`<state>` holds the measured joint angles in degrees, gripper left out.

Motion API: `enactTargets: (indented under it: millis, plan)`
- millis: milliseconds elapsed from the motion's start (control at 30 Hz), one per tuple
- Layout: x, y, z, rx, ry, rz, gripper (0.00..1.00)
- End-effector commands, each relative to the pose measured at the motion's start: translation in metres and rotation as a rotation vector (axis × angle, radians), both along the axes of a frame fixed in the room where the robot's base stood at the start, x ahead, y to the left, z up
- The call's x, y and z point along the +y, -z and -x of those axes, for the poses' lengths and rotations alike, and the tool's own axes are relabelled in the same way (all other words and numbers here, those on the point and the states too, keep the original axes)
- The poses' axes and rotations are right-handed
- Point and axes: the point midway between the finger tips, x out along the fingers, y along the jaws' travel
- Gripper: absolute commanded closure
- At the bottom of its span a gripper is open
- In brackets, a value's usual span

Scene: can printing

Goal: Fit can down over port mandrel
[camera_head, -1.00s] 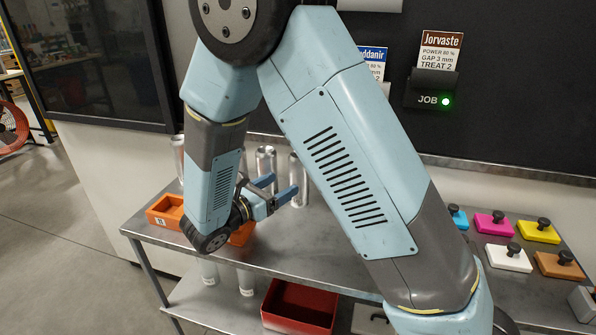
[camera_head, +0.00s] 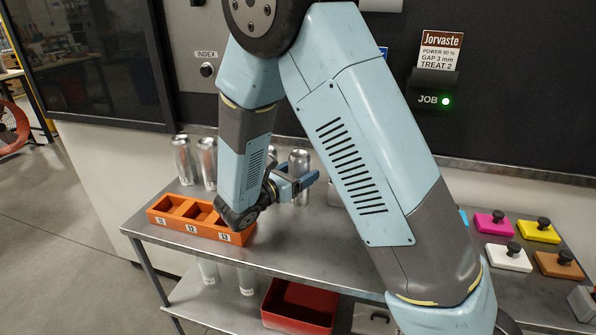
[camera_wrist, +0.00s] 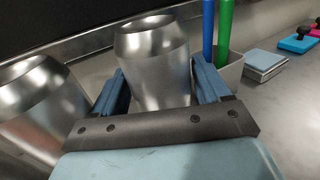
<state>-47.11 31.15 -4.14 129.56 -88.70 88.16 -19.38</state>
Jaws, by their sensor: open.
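My gripper (camera_head: 296,183) is low over the metal bench, its blue fingers apart around a plain silver can (camera_head: 299,165). The wrist view shows the can (camera_wrist: 152,70) upright between the open fingers, with a gap at least on its left side. Another silver can (camera_wrist: 38,105) stands close on the left in the wrist view. Two more silver cans, a left one (camera_head: 183,160) and a right one (camera_head: 207,163), stand at the back left of the bench. The port mandrel does not show in any view.
An orange three-pocket tray (camera_head: 172,220) sits at the bench's front left. A cup (camera_wrist: 231,70) with a blue and a green stick stands right of the can. Coloured blocks with knobs (camera_head: 507,257) fill the right side. A red bin (camera_head: 298,305) is below.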

Motion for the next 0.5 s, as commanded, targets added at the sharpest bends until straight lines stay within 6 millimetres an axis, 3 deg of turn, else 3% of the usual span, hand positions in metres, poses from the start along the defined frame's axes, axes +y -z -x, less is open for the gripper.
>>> enactTargets:
  millis: [67,433,500]
  plan:
    - [0.0001,0.0,0.0001,0.0,0.0,0.0,0.25]
    - [0.0006,0.0,0.0004,0.0,0.0,0.0,0.6]
    - [0.0007,-0.0001,0.0004,0.0,-0.001,0.0,0.62]
